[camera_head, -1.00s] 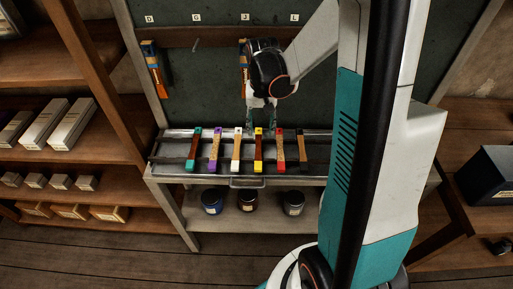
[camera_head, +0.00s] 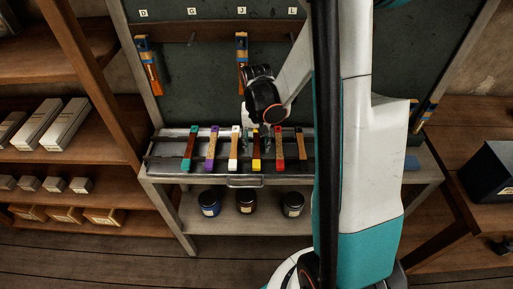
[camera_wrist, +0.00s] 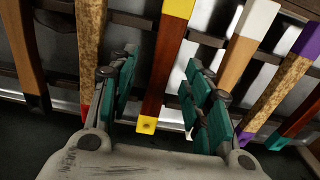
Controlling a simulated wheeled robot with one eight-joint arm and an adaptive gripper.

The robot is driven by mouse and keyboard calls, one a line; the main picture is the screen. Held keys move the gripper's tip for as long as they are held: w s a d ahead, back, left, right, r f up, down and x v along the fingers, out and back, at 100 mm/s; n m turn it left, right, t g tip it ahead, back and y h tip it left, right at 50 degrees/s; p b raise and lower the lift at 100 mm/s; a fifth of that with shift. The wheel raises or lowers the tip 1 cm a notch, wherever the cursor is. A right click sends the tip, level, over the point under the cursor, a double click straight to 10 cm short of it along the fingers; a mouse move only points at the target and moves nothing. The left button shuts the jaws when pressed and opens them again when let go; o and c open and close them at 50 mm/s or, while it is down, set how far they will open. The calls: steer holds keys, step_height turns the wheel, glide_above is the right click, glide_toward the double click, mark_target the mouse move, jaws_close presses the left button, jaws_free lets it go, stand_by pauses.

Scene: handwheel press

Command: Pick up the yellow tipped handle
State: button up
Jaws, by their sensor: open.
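The yellow tipped handle (camera_head: 256,152) lies in the rack among other handles, with a dark red-brown middle and yellow ends. In the wrist view the handle (camera_wrist: 164,72) runs up the middle, its yellow tip at the lower end. My gripper (camera_head: 256,141) is low over the rack at this handle's far end. In the wrist view my open gripper (camera_wrist: 157,95) has one teal finger on each side of the handle, with gaps showing. Whether the fingers are down at its depth is hard to tell.
The white tipped handle (camera_wrist: 247,45) and the red tipped handle (camera_wrist: 91,50) lie close on either side. The metal rack (camera_head: 165,165) holds several handles. Jars (camera_head: 246,202) stand on the shelf below. A dark green board (camera_head: 200,75) with hung handles rises behind.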

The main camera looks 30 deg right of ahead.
jaws_close()
